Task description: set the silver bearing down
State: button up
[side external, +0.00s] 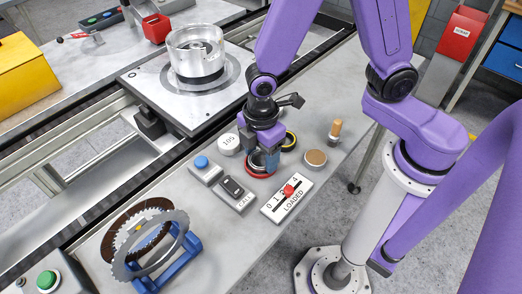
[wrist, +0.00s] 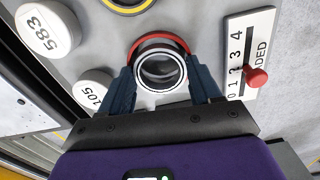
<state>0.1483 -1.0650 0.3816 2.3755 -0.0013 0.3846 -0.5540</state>
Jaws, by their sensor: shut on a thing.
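The silver bearing (wrist: 160,72) is a shiny open ring between my gripper's two dark blue fingers in the wrist view. My gripper (wrist: 160,88) is shut on it from both sides. A red ring (wrist: 158,40) shows just beyond and around the bearing's far edge. In the side external view my gripper (side external: 264,160) points down close over the bench. The red ring (side external: 262,173) lies under its fingertips, and the bearing is mostly hidden by the fingers. I cannot tell whether the bearing touches the red ring or the bench.
A counter plate (side external: 272,207) with a red knob lies right beside my gripper. A yellow ring (side external: 289,141), a white 105 disc (side external: 229,143) and a brown disc (side external: 315,158) are close around. A metal pallet (side external: 146,85) carries a clear-walled housing (side external: 196,62). A blue rack (side external: 188,248) holds discs.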

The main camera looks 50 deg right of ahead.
jog(key=shift+f, duration=0.25)
